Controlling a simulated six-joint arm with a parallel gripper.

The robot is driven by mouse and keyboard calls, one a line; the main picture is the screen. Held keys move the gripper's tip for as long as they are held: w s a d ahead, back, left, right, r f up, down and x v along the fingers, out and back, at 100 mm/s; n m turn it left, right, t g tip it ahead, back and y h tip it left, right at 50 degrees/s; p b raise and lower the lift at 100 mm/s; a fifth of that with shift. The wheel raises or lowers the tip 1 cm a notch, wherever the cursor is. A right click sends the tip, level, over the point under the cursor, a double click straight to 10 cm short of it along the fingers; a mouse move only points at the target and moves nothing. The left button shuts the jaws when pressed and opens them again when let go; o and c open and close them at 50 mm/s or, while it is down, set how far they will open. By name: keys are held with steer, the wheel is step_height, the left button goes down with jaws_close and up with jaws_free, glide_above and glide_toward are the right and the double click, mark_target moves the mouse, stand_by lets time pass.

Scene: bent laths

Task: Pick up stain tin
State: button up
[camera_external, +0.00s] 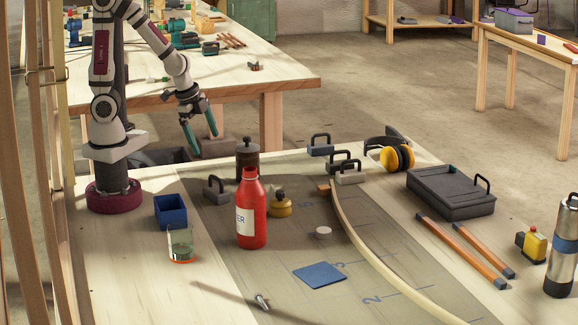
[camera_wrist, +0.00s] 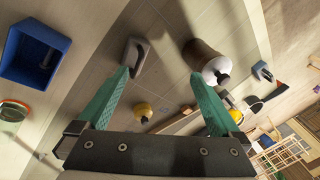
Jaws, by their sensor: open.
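A dark brown cylindrical tin (camera_external: 247,162) with a knob on top stands upright behind the red bottle, which hides its lower part. It fits the stain tin best, though I read no label on it. In the wrist view the brown tin (camera_wrist: 204,50) shows a pale top and a black knob, just beyond the right fingertip. My gripper (camera_external: 201,143) hangs above the bench to the left of the tin, its green fingers spread and empty. In the wrist view my gripper (camera_wrist: 160,73) has clear space between its fingertips.
A red bottle (camera_external: 252,215), yellow pot (camera_external: 280,206) and grey handled weight (camera_external: 216,190) stand close around the tin. A blue box (camera_external: 171,212) and a glass (camera_external: 181,244) are nearer my base. A bent lath (camera_external: 365,247) curves along the right, with handled weights (camera_external: 350,174) at its far end.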

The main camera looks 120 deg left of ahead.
mark_target(248, 161)
steer(key=s+a+f+n+t, duration=0.1)
steer(key=a+f, duration=0.2)
steer(key=a, duration=0.1)
steer(key=s+a+f+n+t+y, duration=0.1)
steer(key=s+a+f+n+t, duration=0.1)
steer(key=a+f, duration=0.2)
steer(key=s+a+f+n+t+y, duration=0.1)
steer(key=a+f, duration=0.2)
steer(key=a, duration=0.3)
steer(key=shift+s+f+n+t, duration=0.15)
steer(key=shift+f+n+t, duration=0.15)
steer(key=shift+f, duration=0.1)
steer(key=w+t, duration=0.1)
steer(key=w+d+r+t, duration=0.1)
steer(key=t, duration=0.1)
steer(key=w+d+n+t, duration=0.1)
steer(key=t, duration=0.1)
steer(key=shift+w+d+r, duration=0.1)
steer(key=shift+w+r, duration=0.05)
steer(key=shift+r, duration=0.15)
steer(key=shift+w+d+r+t, duration=0.15)
steer(key=shift+w+t, duration=0.15)
steer(key=shift+t, duration=0.1)
steer(key=x, duration=0.7)
steer(key=shift+w+r, duration=0.1)
steer(key=shift+r, duration=0.1)
steer(key=c, duration=1.3)
